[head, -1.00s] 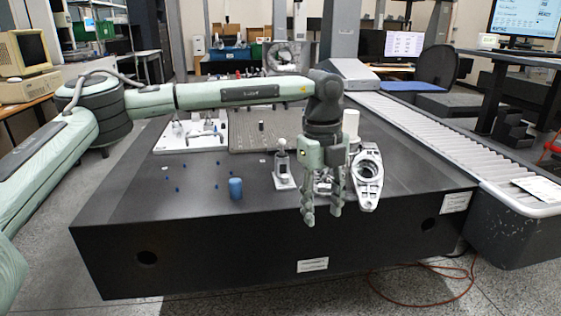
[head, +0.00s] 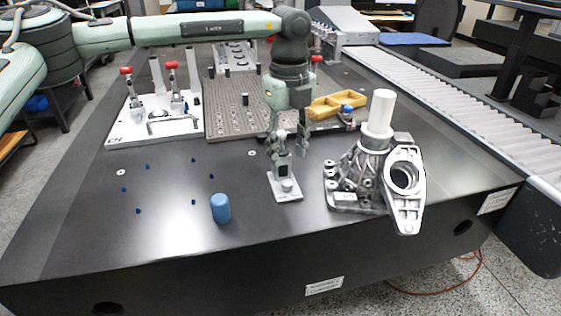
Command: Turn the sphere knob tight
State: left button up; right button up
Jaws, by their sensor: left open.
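The sphere stand (head: 284,194) is a small pale plate on the dark table, with a dark upright post, a light ball (head: 282,135) at its top and a small round knob (head: 287,185) at its front. My left gripper (head: 288,152) comes down from above at the stand's top. It is open, with one finger to each side of the upper post; I cannot tell whether they touch it. The fingers partly hide the ball and post. My right gripper is not in view.
A metal casting with a ring-shaped arm (head: 405,190) stands close to the right of the stand. A blue cylinder (head: 221,208) stands at front left. A white fixture plate (head: 155,126), a grey hole plate (head: 233,120) and a yellow tray (head: 338,104) lie behind.

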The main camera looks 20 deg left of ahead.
aim_at(287, 182)
pick_arm(q)
jog(key=shift+w+a+f, duration=0.1)
jog(key=shift+w, duration=0.05)
notch_tip(287, 182, down, 8)
jog(key=shift+r+p, duration=0.25)
jog(key=shift+p, duration=0.1)
jog(key=shift+c, duration=0.5)
grip_shut()
